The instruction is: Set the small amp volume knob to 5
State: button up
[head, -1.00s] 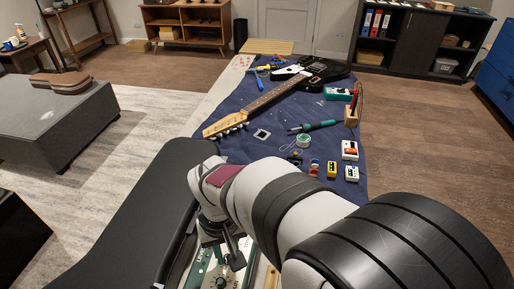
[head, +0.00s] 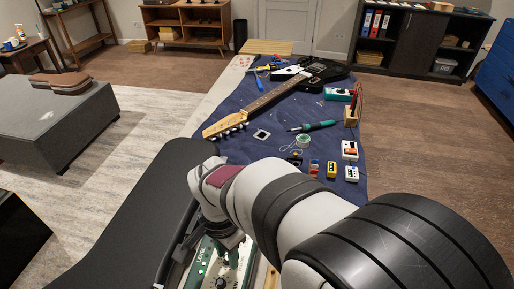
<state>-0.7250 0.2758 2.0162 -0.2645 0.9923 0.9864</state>
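A green and pale panel marked LEVEL (head: 203,264), apparently the small amp's top, shows at the bottom edge, partly hidden by my arm. A dark round knob (head: 220,283) with marks around it sits low on the panel, cut close by the frame edge; its setting is too small to read. My gripper (head: 227,254) points down over the panel, just above the knob in the picture. Its fingertips are small and partly hidden, so I cannot tell their gap or whether they touch the knob.
A black padded surface (head: 130,235) lies left of the panel. Beyond my arm, a blue cloth (head: 277,135) holds an electric guitar (head: 265,100), a soldering iron (head: 313,126), a solder spool (head: 303,141) and several small pedals (head: 350,150).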

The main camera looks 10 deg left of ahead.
jog(key=n, duration=0.4)
jog(key=shift+n, duration=0.4)
jog(key=n, duration=0.4)
